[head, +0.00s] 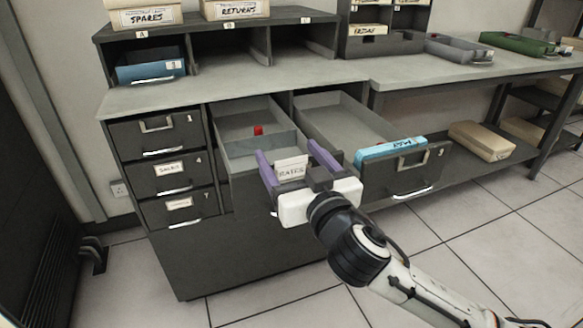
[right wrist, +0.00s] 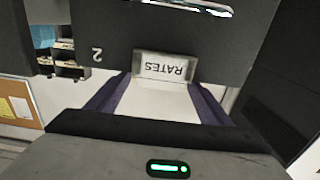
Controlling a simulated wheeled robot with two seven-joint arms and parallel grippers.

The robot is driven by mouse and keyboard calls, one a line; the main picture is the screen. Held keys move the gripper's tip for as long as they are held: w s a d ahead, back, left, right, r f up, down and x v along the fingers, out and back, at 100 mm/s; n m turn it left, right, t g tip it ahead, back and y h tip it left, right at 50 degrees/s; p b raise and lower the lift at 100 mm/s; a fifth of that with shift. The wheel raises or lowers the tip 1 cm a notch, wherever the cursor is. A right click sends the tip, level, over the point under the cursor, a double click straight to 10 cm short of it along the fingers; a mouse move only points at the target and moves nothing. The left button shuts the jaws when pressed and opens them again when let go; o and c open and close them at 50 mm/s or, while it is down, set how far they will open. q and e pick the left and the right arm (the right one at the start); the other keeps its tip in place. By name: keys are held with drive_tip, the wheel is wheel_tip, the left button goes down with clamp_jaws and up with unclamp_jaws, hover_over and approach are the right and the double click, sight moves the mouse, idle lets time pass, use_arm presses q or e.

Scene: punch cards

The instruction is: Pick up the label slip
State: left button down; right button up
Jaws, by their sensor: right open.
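The label slip (head: 291,168), a white card reading RATES, is on the front of the open middle drawer. In the right wrist view the slip (right wrist: 165,67) appears upside down in a metal holder on the dark drawer front. My right gripper (head: 290,158) is open, with its purple fingers on either side of the slip. In the wrist view the fingers of that gripper (right wrist: 160,88) show a gap between them, with the slip beyond the gap. Whether they touch the drawer front cannot be told. My left gripper is not in view.
A red object (head: 258,130) lies inside the middle drawer. Right of it another open drawer (head: 345,122) has a blue item (head: 391,149) across its front. Shut drawers (head: 155,133) stand at the left. A beige box (head: 481,141) sits on the low shelf at right.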

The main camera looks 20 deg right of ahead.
drive_tip(key=w, duration=0.3)
drive_tip(key=shift+w, duration=0.15)
drive_tip(key=shift+c, duration=0.3)
drive_tip(key=c, duration=1)
drive_tip(key=shift+r, duration=0.1)
drive_tip(key=shift+c, duration=0.2)
